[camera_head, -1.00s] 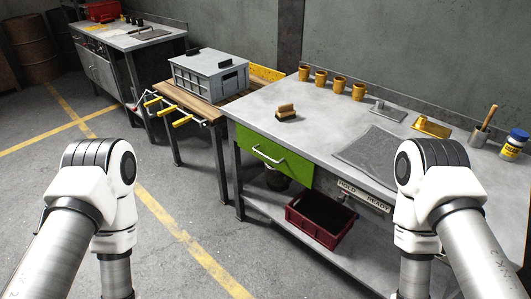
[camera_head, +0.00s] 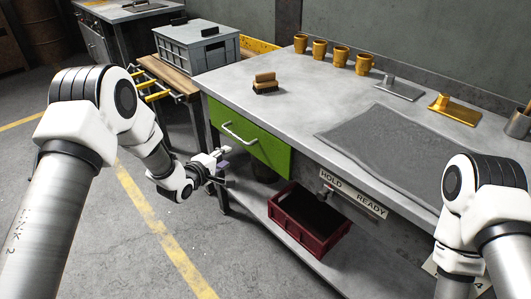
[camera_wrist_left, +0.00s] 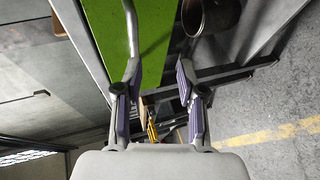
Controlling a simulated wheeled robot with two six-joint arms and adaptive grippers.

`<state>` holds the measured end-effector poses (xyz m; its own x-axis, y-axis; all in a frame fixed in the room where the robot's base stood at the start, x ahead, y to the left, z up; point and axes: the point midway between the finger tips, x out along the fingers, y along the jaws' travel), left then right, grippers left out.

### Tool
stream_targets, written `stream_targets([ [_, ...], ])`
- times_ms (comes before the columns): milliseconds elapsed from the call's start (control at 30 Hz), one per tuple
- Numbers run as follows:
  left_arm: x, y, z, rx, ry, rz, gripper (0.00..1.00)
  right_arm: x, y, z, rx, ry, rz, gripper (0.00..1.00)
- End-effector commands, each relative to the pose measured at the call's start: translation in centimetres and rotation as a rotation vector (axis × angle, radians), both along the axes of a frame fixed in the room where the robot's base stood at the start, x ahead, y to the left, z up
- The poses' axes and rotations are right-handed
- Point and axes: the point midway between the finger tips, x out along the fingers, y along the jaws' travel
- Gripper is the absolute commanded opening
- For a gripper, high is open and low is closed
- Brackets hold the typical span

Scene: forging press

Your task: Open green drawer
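The green drawer (camera_head: 250,140) is under the left end of the grey workbench, and its front looks flush with the bench. Its silver bar handle (camera_head: 239,133) runs across the front. My left gripper (camera_head: 222,158) is just in front of and below the drawer's left part, apart from the handle. In the left wrist view the green drawer (camera_wrist_left: 133,35) and the handle (camera_wrist_left: 131,28) show at the top, and my left gripper (camera_wrist_left: 160,85) has its two fingers spread with nothing between them. My right arm shows at the lower right, but its gripper is out of view.
A dark red crate (camera_head: 309,222) stands on the lower shelf below the drawer. A hold/ready switch plate (camera_head: 352,194) is right of the drawer. A side table with yellow-handled tools (camera_head: 158,96) stands left. Open floor lies in front.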

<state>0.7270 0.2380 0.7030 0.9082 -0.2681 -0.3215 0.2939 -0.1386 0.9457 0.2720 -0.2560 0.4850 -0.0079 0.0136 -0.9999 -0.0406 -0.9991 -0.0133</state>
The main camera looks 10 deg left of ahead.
Motion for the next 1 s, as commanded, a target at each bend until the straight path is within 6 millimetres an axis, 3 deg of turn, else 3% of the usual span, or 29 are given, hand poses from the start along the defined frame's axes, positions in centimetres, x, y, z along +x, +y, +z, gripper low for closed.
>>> stream_targets([
  [33, 1.7, 0.0, -0.8, 0.002, -0.052, 0.001, 0.39, 0.2, -0.3, -3.4, 0.000, 0.000, -0.001, 0.40],
  [100, 3.0, 0.1, 0.2, -0.002, -0.097, 0.007, 0.39, 0.6, -0.7, -4.9, -0.002, -0.002, -0.003, 0.40],
  [200, 3.1, 0.6, 1.2, -0.008, -0.130, 0.013, 0.39, 0.4, -0.6, -6.0, -0.005, -0.005, -0.002, 0.40],
  [367, 3.6, 0.8, 2.1, -0.011, -0.148, 0.013, 0.39, 0.2, -0.3, -5.9, -0.008, -0.010, -0.001, 0.40],
  [733, 9.7, -1.0, 0.7, -0.007, -0.143, 0.013, 0.39, 0.3, -0.4, -7.2, -0.006, -0.008, -0.002, 0.40],
  [1000, 10.4, -1.2, 0.7, -0.008, -0.141, 0.014, 0.39, 0.3, -0.4, -7.2, -0.006, -0.008, -0.002, 0.40],
])
